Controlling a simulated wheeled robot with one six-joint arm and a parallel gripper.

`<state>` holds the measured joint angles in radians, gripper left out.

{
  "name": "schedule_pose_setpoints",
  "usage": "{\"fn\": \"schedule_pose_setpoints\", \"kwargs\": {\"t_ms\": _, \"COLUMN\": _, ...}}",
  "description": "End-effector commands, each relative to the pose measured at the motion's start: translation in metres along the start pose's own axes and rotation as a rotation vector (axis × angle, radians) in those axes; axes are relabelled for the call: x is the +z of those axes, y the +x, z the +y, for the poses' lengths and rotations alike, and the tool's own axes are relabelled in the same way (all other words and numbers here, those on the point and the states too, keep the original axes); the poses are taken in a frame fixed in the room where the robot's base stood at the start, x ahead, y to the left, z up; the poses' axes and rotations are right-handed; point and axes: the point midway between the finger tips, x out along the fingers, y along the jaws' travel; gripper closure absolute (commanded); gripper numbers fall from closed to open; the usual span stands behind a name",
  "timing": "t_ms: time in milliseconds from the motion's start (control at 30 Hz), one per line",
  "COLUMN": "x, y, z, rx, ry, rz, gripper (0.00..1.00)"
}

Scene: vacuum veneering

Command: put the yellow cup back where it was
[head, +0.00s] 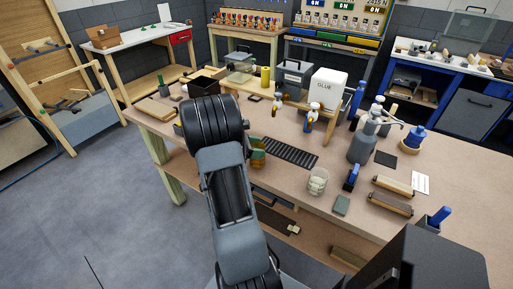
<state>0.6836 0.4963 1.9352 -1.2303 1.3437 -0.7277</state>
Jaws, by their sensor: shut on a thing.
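My arm reaches up the middle of the head view, over the front edge of the wooden workbench (300,165). My gripper does not show; the arm's dark links block the view there. A small yellow upright cylinder (265,79) stands at the back of the bench, left of the grey box. I cannot tell whether it is the yellow cup. A green and tan object (258,152) shows just right of my arm, partly hidden by it. Whatever my gripper holds is hidden.
A dark ribbed mat (290,152), a clear glass jar (317,181) and a grey pump bottle (362,145) are on the bench. A white glue container (328,90) stands behind. Rollers (390,203) lie at right. Grey floor is open at left.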

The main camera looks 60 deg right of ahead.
Motion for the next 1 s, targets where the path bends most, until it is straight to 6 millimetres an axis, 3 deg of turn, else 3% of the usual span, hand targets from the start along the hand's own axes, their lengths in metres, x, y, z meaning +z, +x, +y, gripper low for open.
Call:
{"fn": "schedule_pose_setpoints", "kwargs": {"t_ms": 200, "x": -0.004, "y": 0.002, "z": 0.0, "rx": 0.0, "ry": 0.0, "rz": 0.0, "gripper": 0.73}}
{"fn": "schedule_pose_setpoints", "kwargs": {"t_ms": 233, "x": -0.004, "y": 0.002, "z": 0.0, "rx": 0.0, "ry": 0.0, "rz": 0.0, "gripper": 0.4}}
{"fn": "schedule_pose_setpoints", "kwargs": {"t_ms": 467, "x": -0.003, "y": 0.001, "z": 0.0, "rx": 0.0, "ry": 0.0, "rz": 0.0, "gripper": 0.18}}
{"fn": "schedule_pose_setpoints", "kwargs": {"t_ms": 800, "x": 0.003, "y": -0.001, "z": 0.0, "rx": 0.0, "ry": 0.001, "rz": 0.0, "gripper": 0.16}}
{"fn": "schedule_pose_setpoints", "kwargs": {"t_ms": 1000, "x": -0.001, "y": -0.032, "z": 0.001, "rx": 0.004, "ry": 0.002, "rz": 0.0, "gripper": 0.16}}
